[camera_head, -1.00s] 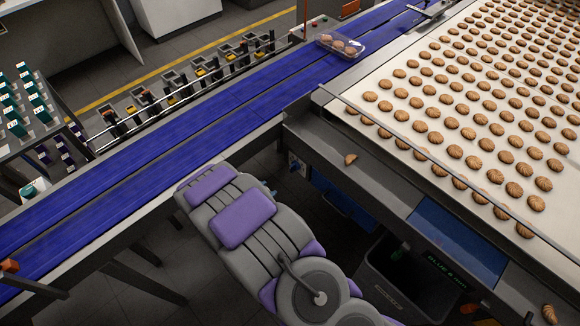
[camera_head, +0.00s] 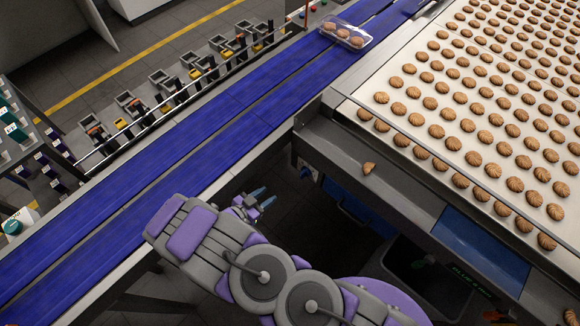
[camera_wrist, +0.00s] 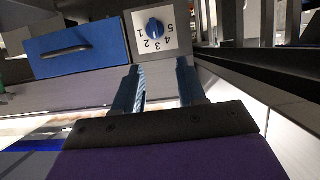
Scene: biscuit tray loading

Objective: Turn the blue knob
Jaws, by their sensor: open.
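The blue knob (camera_wrist: 155,28) shows in the wrist view at the top centre, on a pale plate (camera_wrist: 170,52) marked with numbers 1 to 5. In the head view the knob (camera_head: 305,172) is small, on the side of the biscuit machine below its left corner. My gripper (camera_wrist: 160,75) is open and empty, with its two blue fingers apart and pointing toward the plate. The knob lies beyond the fingertips, not touched. In the head view my gripper (camera_head: 262,196) is between the conveyor and the machine, left of and below the knob.
The blue conveyor (camera_head: 180,165) runs along the left. A biscuit tray (camera_head: 345,32) sits on its far end. A broken biscuit (camera_head: 369,168) lies on the machine's ledge. A dark bin stands below.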

